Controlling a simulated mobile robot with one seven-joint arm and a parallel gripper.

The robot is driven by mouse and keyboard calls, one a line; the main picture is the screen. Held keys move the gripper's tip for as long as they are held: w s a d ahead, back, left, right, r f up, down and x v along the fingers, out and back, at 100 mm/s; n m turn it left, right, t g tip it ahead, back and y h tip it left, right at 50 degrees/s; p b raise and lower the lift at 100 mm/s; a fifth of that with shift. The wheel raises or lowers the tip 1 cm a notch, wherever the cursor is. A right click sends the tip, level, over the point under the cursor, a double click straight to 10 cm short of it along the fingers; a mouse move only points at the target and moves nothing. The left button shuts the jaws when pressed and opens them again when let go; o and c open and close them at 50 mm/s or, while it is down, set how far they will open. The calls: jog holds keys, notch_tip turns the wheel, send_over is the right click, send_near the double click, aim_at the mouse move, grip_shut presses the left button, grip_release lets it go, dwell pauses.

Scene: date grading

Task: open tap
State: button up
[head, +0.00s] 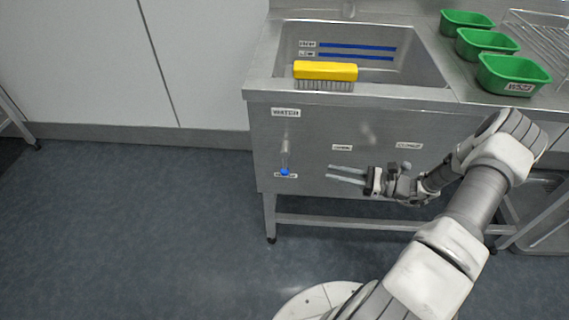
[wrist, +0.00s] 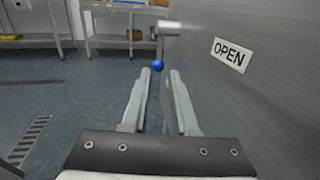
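The tap is a grey lever (head: 285,150) with a blue ball knob (head: 285,172) on the sink unit's front panel, below the WATER label (head: 286,113). In the head view the lever hangs straight down, its knob over a small label too blurred to read. In the wrist view the blue knob (wrist: 158,66) hangs from the grey lever (wrist: 170,28), just beyond the fingertips. My gripper (head: 329,173) is to the right of the knob, pointing left along the panel. It is open and empty, and its fingers (wrist: 160,74) are apart from the knob.
The front panel (wrist: 260,90), with an OPEN label (wrist: 231,54), is close on the right of the fingers. Green bins (head: 513,72) stand on the counter. The floor (head: 130,220) left of the unit is clear.

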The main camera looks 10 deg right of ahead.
aim_at(285, 169)
jog(key=b+x, duration=0.2)
jog(key=x, duration=1.3)
jog(key=shift+a, duration=0.1)
jog(key=shift+c, duration=0.3)
grip_shut()
jog(key=shift+f, duration=0.1)
dwell(0.3)
